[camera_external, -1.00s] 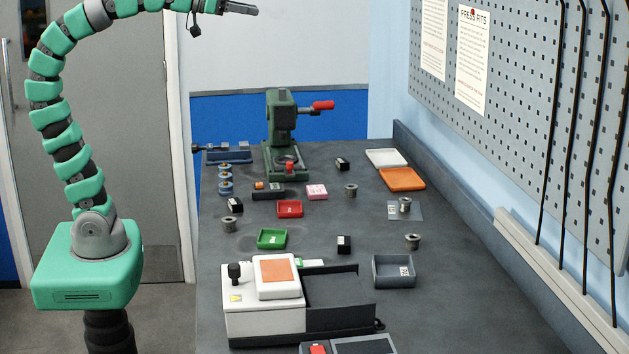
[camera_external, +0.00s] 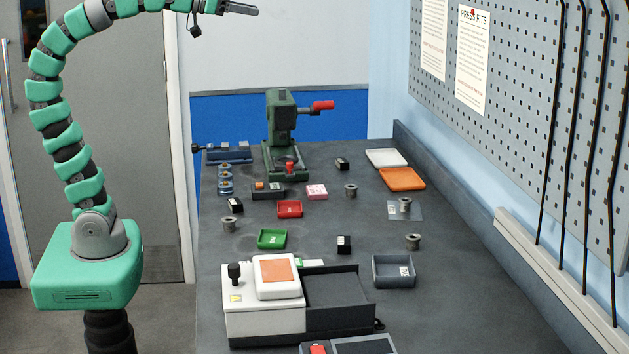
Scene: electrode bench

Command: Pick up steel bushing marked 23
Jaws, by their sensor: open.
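Several small grey steel bushings stand apart on the bench. One bushing (camera_external: 229,224) is at the left, one bushing (camera_external: 351,191) is near the middle, one bushing (camera_external: 405,205) stands on a clear sheet (camera_external: 418,211) at the right, and one bushing (camera_external: 413,242) is nearer the front right. The markings are too small to read, so I cannot tell which is marked 23. My gripper (camera_external: 243,9) is at the top of the view, open and empty, high above the far end of the bench and well away from every bushing.
A green press (camera_external: 281,130) stands at the back. Red (camera_external: 289,209), green (camera_external: 272,239), orange (camera_external: 403,179), white (camera_external: 386,158) and grey (camera_external: 393,272) trays lie around. Small black blocks (camera_external: 344,244) stand between. A white and black machine (camera_external: 262,313) fills the front. A pegboard wall (camera_external: 530,100) bounds the right.

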